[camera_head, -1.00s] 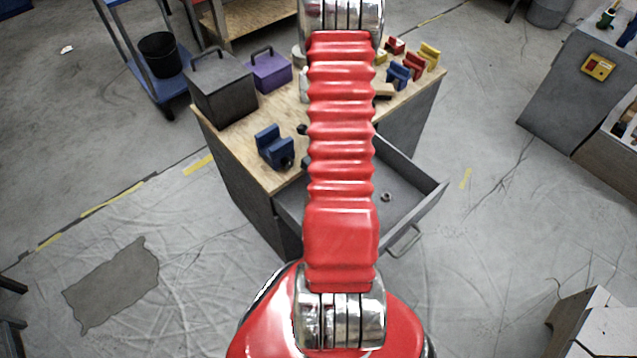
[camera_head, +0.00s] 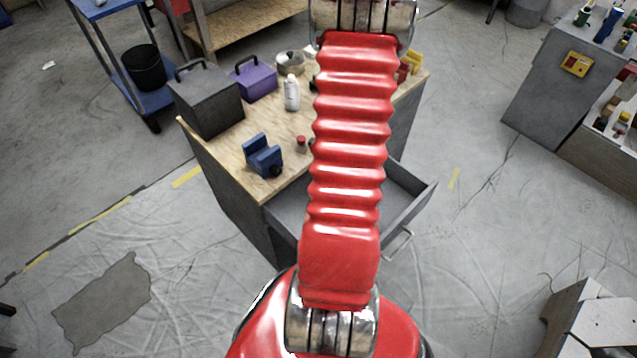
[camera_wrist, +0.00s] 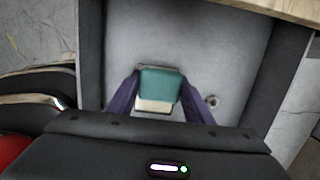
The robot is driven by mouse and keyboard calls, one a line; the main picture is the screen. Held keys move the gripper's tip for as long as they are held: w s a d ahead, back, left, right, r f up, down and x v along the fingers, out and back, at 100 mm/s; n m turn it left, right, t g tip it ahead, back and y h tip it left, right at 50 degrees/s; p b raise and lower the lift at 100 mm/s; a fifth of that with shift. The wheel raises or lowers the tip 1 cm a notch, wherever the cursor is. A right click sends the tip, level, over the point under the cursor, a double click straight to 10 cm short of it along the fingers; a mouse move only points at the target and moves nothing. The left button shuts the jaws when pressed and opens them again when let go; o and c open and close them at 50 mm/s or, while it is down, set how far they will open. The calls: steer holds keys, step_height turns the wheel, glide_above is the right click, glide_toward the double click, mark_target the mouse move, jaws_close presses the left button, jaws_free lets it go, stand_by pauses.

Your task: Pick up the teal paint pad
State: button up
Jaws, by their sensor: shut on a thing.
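The teal paint pad (camera_wrist: 160,84) shows in the wrist view, teal on its upper part with a pale block below it. It is between the two purple fingers of my gripper (camera_wrist: 160,88), which are shut on it. Behind it is the grey inside of an open drawer (camera_wrist: 225,50); I cannot tell whether the pad touches the drawer floor. In the head view my red arm hides the gripper and the pad.
The drawer (camera_head: 408,204) is open from a workbench (camera_head: 222,150). On the bench top stand a grey box (camera_head: 208,100), a purple box (camera_head: 256,82), a white bottle (camera_head: 291,93) and a blue vise (camera_head: 262,156).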

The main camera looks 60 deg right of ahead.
steer(key=s+a, duration=0.2)
steer(key=s, duration=0.7)
steer(key=shift+s, duration=0.2)
steer(key=shift+a, duration=0.1)
steer(key=o, duration=0.5)
steer(key=shift+c, duration=0.2)
steer(key=c, duration=0.3)
